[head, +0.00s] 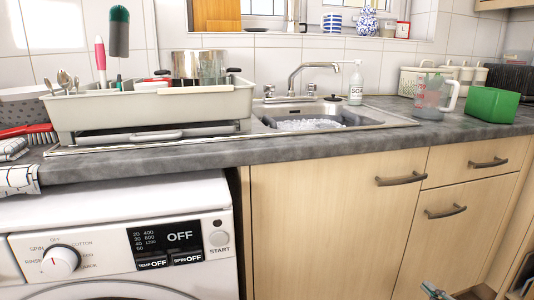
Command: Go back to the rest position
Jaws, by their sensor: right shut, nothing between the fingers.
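My right gripper (433,291) shows at the bottom edge, right of the middle, low in front of the wooden cabinet doors. Only its tip part is in the picture; the rest is cut off. It is shut and empty, and clear of the counter and the sink. My left gripper is not in view. The sink (385,122) is set in the grey counter and holds white suds (305,125). Something dark and grey sits at the suds, partly hidden.
A dish rack (150,107) with utensils stands left of the sink, above a washing machine (120,240). A soap bottle (356,85), a clear measuring jug (430,97) and a green box (493,104) stand on the counter (200,152). Cabinet handles (400,179) stick out near my right gripper's side.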

